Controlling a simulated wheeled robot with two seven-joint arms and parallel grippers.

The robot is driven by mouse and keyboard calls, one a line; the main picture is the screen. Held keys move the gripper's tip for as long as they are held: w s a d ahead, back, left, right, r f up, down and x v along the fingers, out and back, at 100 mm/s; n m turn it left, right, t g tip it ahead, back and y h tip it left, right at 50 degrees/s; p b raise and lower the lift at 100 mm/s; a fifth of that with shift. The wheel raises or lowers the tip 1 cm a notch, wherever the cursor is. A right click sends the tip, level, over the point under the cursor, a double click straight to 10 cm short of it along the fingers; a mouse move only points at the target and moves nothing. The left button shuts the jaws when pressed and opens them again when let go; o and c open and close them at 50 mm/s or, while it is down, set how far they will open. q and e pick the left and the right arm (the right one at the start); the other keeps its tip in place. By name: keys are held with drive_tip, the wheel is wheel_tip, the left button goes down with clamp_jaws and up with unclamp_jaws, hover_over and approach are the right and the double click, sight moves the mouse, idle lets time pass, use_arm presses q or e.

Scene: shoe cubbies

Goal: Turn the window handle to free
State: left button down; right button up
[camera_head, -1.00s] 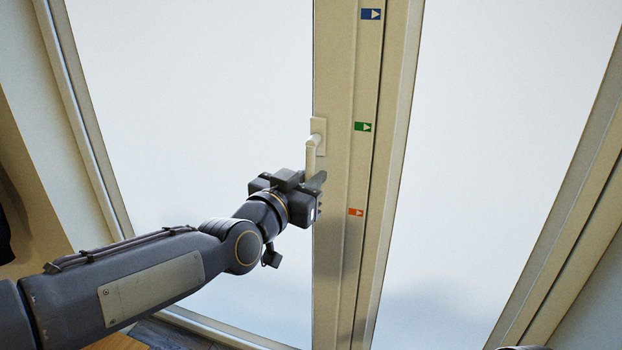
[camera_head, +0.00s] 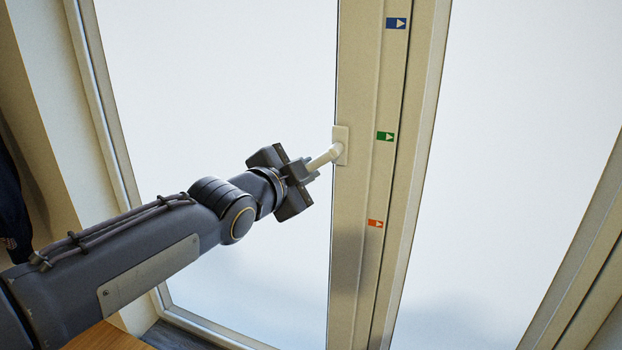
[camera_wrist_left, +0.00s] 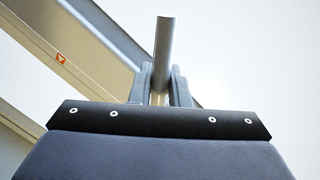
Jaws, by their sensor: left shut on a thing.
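The white window handle (camera_head: 325,156) sits on a small plate (camera_head: 341,140) on the window frame. Its lever points left and slightly down from the plate. My left gripper (camera_head: 305,171) is shut on the free end of the lever. In the left wrist view, the handle bar (camera_wrist_left: 164,48) stands between the two fingers of my left gripper (camera_wrist_left: 161,86). The fingers hide part of the lever. My right gripper is not in view.
The frame post carries a blue sticker (camera_head: 396,23), a green sticker (camera_head: 385,136) and an orange sticker (camera_head: 375,224); the orange one also shows in the left wrist view (camera_wrist_left: 61,58). Large panes lie either side. A dark garment (camera_head: 12,205) hangs at the left edge.

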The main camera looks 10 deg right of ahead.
use_arm(q)
drive_tip(key=m, duration=0.1)
drive_tip(key=r+m, duration=0.2)
drive_tip(key=shift+w+a+y, duration=0.25)
drive_tip(key=shift+a+y, duration=0.15)
drive_tip(key=shift+w+a+r+m+t+y+p, duration=0.1)
drive_tip(key=shift+r+m+t+y+p, duration=0.15)
drive_tip(key=shift+r+m, duration=0.45)
drive_tip(key=shift+a+r+m+t+y+p, duration=0.15)
drive_tip(key=shift+r+m+y+p, duration=0.2)
drive_tip(key=shift+m, duration=0.65)
drive_tip(key=shift+d+r, duration=0.1)
drive_tip(key=c, duration=1.5)
unclamp_jaws()
drive_tip(key=shift+o, duration=0.2)
drive_tip(key=b+v, duration=0.1)
drive_tip(key=v, duration=0.6)
drive_tip(key=shift+s+a, duration=0.25)
drive_tip(key=shift+s, duration=0.05)
